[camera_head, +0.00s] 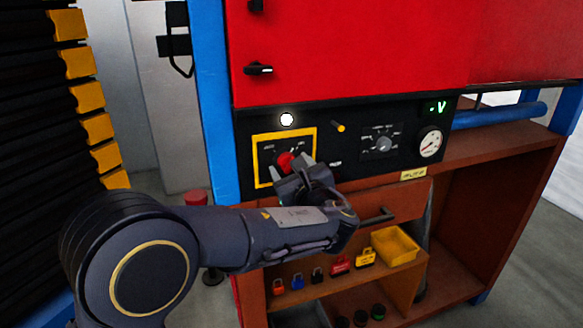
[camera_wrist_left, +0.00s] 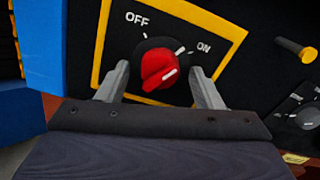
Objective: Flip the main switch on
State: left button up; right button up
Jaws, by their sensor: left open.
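The main switch is a red rotary knob (camera_head: 287,161) inside a yellow frame (camera_head: 255,160) on the black control panel. In the left wrist view the red knob (camera_wrist_left: 159,68) sits below the OFF and ON labels. Its white line slants up to the right, on the ON side; whether it meets the ON tick I cannot tell. My left gripper (camera_head: 290,174) is at the switch, and in the left wrist view its open fingers (camera_wrist_left: 158,85) stand on either side of the knob. Contact with the knob cannot be made out. My right gripper is not in view.
A lit white lamp (camera_head: 287,119), yellow-tipped lever (camera_head: 339,127), grey selector (camera_head: 383,144), gauge (camera_head: 430,143) and green display (camera_head: 436,107) are on the panel. Below are a drawer handle (camera_head: 378,216), yellow bin (camera_head: 395,245) and several padlocks. A blue post (camera_head: 212,100) stands left.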

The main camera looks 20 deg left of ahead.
pick_arm(q)
jog(key=c, duration=1)
jog(key=shift+o, duration=0.2)
jog(key=m+p, duration=0.3)
jog(key=o, duration=1)
jog(key=shift+c, duration=0.2)
jog(key=shift+s, duration=0.1)
jog(key=b+v, duration=0.1)
jog(key=v, duration=0.6)
jog(key=shift+s+d, duration=0.2)
jog(key=shift+s, duration=0.1)
